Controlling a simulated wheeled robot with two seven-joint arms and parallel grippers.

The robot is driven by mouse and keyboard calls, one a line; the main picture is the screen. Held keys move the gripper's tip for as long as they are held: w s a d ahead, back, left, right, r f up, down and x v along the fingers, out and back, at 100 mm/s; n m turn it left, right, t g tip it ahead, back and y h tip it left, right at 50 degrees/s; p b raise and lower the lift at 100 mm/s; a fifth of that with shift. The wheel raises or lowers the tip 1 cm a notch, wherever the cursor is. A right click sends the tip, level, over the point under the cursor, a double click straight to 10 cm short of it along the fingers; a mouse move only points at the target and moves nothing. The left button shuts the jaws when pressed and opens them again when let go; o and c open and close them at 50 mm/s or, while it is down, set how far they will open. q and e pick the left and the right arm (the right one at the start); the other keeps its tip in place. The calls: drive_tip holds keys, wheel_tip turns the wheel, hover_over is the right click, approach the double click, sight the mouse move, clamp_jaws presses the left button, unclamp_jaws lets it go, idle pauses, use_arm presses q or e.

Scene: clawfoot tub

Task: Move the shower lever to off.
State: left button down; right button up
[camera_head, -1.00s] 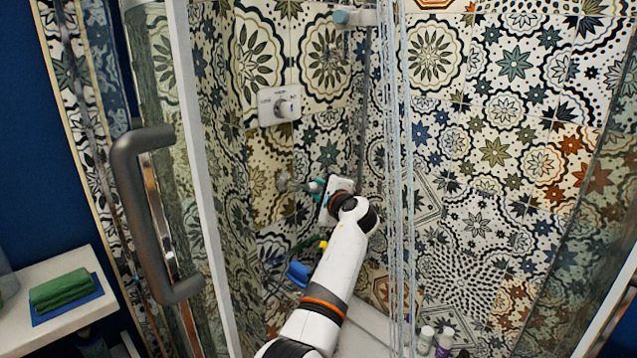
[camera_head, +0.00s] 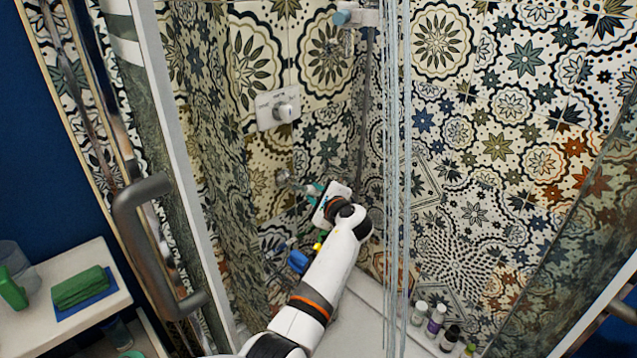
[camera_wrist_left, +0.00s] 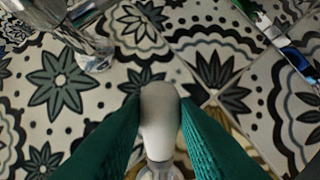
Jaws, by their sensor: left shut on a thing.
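The shower lever (camera_wrist_left: 160,112) is a pale, rounded handle between the green fingers of my left gripper in the left wrist view. In the head view, my left gripper (camera_head: 306,188) is at a chrome wall fitting (camera_head: 283,176) below a white control plate (camera_head: 278,107). The fingers (camera_wrist_left: 160,125) are shut on the lever, one on each side. The lever's base is partly out of sight at the bottom of the wrist view. Streams of water (camera_head: 397,160) fall to the right of my left arm. My right gripper is not in view.
A glass door with a grey handle (camera_head: 140,225) stands to the left of my arm. Several bottles (camera_head: 436,320) stand at the lower right. A blue object (camera_head: 298,261) lies behind my forearm. A green folded cloth (camera_head: 80,287) lies on a white shelf at left.

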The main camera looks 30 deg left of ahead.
use_arm(q)
drive_tip(key=s+a+f+m+g+p, duration=0.1)
drive_tip(key=s+f+m+g+p, duration=0.1)
drive_tip(key=s+m+g+p, duration=0.2)
drive_tip(key=shift+s+a+f+m+g+p, duration=0.55)
drive_tip(key=shift+m+p, duration=1.05)
drive_tip(key=shift+p, duration=2.7)
drive_tip(key=shift+s+d+r, duration=0.1)
drive_tip(key=shift+s+r, duration=0.05)
drive_tip(key=c, duration=1.1)
unclamp_jaws()
drive_tip(key=shift+y, duration=0.3)
drive_tip(key=shift+r, duration=0.1)
drive_tip(key=p+v, duration=0.1)
drive_tip(key=v, duration=1.1)
drive_tip(key=shift+s, duration=0.1)
